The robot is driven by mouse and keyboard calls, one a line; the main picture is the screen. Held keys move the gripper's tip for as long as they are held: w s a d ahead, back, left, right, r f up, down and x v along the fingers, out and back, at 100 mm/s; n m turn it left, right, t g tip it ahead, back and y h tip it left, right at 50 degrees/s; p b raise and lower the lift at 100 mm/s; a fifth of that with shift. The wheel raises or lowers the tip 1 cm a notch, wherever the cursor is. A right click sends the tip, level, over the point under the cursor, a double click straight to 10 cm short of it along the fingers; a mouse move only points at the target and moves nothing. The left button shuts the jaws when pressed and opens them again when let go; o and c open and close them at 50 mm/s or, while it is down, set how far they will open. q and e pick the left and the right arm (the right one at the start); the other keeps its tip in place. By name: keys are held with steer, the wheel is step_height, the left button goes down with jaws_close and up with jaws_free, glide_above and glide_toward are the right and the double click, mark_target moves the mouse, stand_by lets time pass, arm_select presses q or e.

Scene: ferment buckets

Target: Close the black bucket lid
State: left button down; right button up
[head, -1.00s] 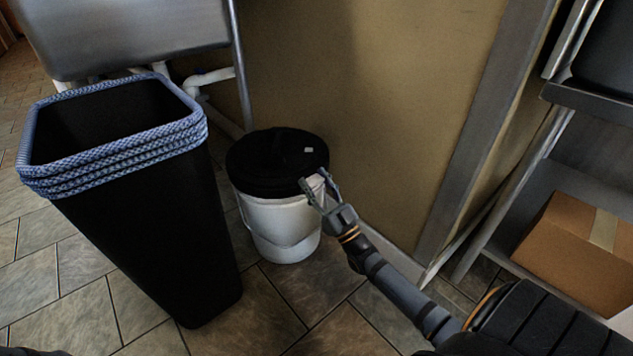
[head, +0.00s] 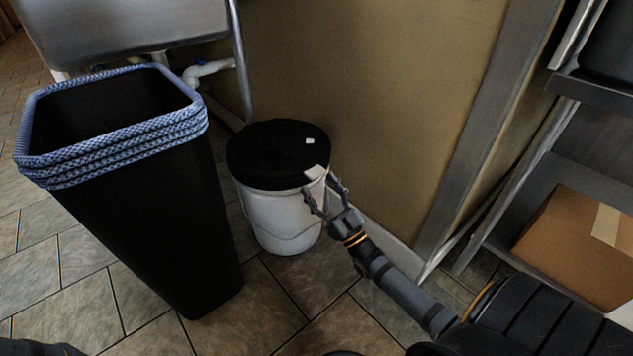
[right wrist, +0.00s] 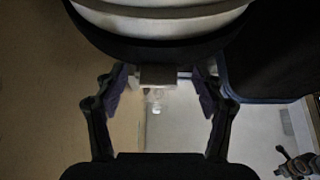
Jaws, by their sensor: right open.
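The black bucket lid (head: 270,152) lies over the top of a white bucket (head: 285,222) on the floor, in the middle of the head view. It looks about level; I cannot tell whether it is pressed fully down. A pale tab (head: 316,172) shows at its right front edge. My right gripper (head: 325,192) is open at that edge. In the right wrist view, its two fingers (right wrist: 161,88) stand apart on either side of the tab (right wrist: 158,75), with the bucket's curved side above. My left gripper is not in view.
A tall black bin (head: 145,225) with a blue rim stands close left of the bucket. A tan wall (head: 390,90) is right behind it. A steel sink (head: 125,25) is at the back left. A shelf with a cardboard box (head: 575,245) is at the right. Tiled floor in front is clear.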

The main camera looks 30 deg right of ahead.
steer(key=v, duration=0.5)
steer(key=shift+s+f, duration=0.2)
steer(key=shift+s, duration=0.05)
